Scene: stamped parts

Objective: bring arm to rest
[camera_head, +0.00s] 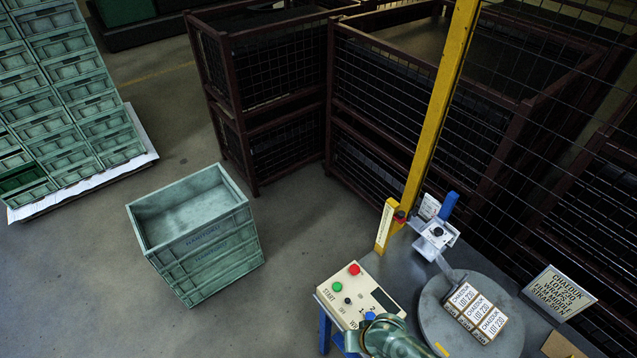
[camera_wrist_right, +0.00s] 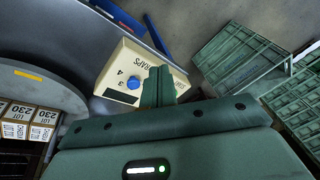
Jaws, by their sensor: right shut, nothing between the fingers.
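My right gripper (camera_wrist_right: 158,76) shows in the right wrist view with its green fingers together and nothing between them. The fingers overlap the view of a cream control box (camera_wrist_right: 127,66) with a blue knob (camera_wrist_right: 133,83). I cannot tell whether they touch it. In the head view a grey-green part of my arm (camera_head: 393,338) is at the bottom edge, in front of the lower corner of the control box (camera_head: 340,294). My left gripper is in neither view.
A round grey turntable (camera_head: 437,330) bears small labelled cartons (camera_head: 474,310). A yellow post (camera_head: 437,120) and a sign (camera_head: 558,293) stand near the table. Mesh cages (camera_head: 270,90) stand behind; floor between is clear.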

